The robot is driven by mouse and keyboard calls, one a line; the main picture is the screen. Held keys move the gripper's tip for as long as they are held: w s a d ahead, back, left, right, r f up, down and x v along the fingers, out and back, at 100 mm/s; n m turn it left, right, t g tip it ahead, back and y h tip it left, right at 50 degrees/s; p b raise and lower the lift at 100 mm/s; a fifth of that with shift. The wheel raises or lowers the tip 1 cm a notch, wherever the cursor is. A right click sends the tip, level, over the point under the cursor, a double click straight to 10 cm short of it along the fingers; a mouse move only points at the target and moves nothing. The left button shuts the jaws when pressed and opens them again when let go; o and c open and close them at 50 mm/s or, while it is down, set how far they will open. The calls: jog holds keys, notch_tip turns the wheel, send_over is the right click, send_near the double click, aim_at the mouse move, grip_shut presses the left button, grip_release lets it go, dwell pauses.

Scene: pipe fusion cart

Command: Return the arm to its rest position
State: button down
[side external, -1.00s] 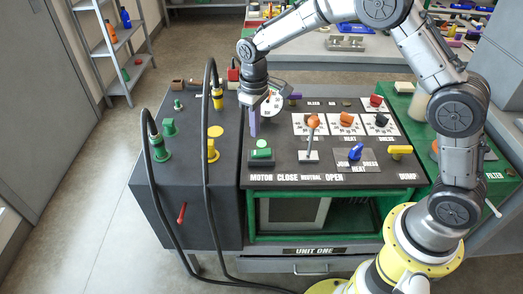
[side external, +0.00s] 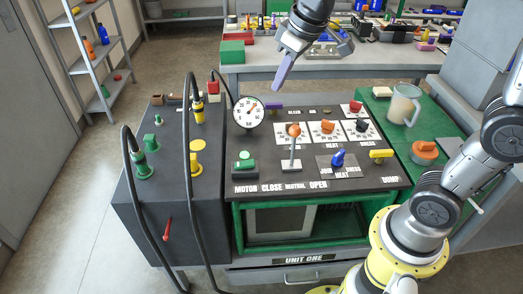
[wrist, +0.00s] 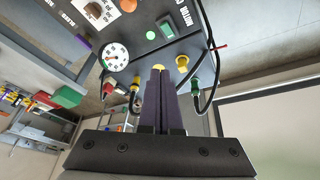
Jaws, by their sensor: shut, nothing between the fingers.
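My gripper (side external: 281,72) hangs in the air above the far edge of the cart (side external: 250,192), in front of the grey bench. Its purple fingers are together with nothing between them, and they touch nothing. In the wrist view my gripper (wrist: 160,85) shows its long dark fingers closed side by side, with the cart panel beyond. On the cart stand a round white gauge (side external: 248,112), an orange-topped lever (side external: 293,140), a green motor button (side external: 243,162) and a blue knob (side external: 339,157).
A clear jug (side external: 403,104) and an orange-lidded pot (side external: 425,152) stand on the green side surface at right. Black cables (side external: 188,150) arch high at the left of the cart. The bench (side external: 260,70) behind holds a green box (side external: 232,51) and several small items.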

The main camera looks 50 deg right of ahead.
jog(key=s+d+r+t, duration=0.1)
jog(key=s+r+t, duration=0.1)
jog(key=s, duration=0.9)
jog(key=s+f+m, duration=0.2)
jog(key=s+f, duration=0.4)
jog(key=s, duration=0.3)
jog(key=shift+d+g, duration=0.3)
jog(key=shift+d, duration=0.05)
